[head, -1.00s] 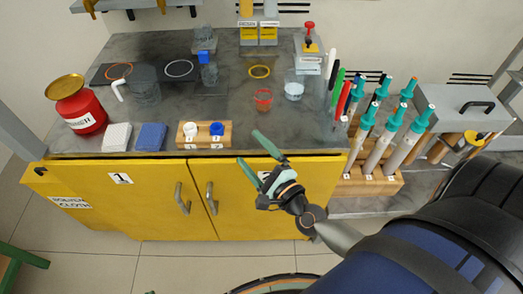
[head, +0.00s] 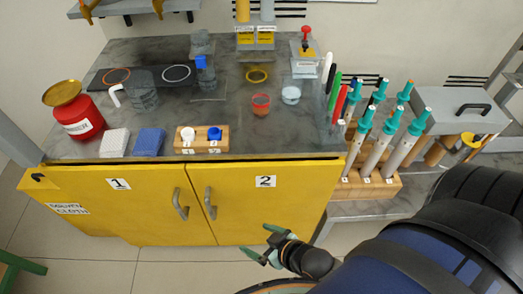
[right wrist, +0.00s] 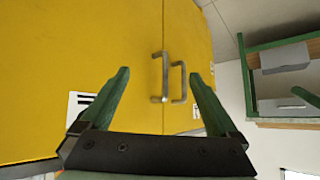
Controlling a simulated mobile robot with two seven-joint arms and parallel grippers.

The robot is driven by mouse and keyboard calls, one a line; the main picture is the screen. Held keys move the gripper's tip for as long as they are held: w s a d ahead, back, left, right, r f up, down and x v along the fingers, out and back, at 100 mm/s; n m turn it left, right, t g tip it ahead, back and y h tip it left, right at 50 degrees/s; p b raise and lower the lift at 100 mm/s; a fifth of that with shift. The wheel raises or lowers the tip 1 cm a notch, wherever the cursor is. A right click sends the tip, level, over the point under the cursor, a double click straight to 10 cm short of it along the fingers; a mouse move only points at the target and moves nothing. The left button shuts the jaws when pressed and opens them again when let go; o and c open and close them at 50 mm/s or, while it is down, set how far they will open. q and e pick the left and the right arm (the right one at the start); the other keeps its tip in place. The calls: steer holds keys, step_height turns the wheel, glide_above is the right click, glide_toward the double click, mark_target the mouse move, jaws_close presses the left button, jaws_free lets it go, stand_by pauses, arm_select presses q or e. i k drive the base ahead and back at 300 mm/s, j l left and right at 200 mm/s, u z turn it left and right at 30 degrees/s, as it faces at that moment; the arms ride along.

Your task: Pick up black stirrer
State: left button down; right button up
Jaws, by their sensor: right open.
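Several slim upright rods stand close together in a clear holder at the bench's right edge. Among them are a white one (head: 327,64), a black one (head: 331,78), a green one (head: 335,88) and a red one (head: 340,103). The black one is partly hidden by its neighbours. My right gripper (head: 259,241) is open and empty, low in front of the yellow cabinet and well below the rods. In the right wrist view its green fingers (right wrist: 158,74) are spread before the cabinet doors. My left gripper is not in view.
Teal-topped pipettes (head: 378,145) stand in a wooden rack (head: 355,187) right of the cabinet (head: 120,215). A red-rimmed beaker (head: 261,105) and a clear beaker (head: 291,94) stand left of the rods. A red can (head: 82,122) is at far left.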

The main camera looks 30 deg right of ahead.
mark_target(332, 69)
steer(key=z, duration=1.55)
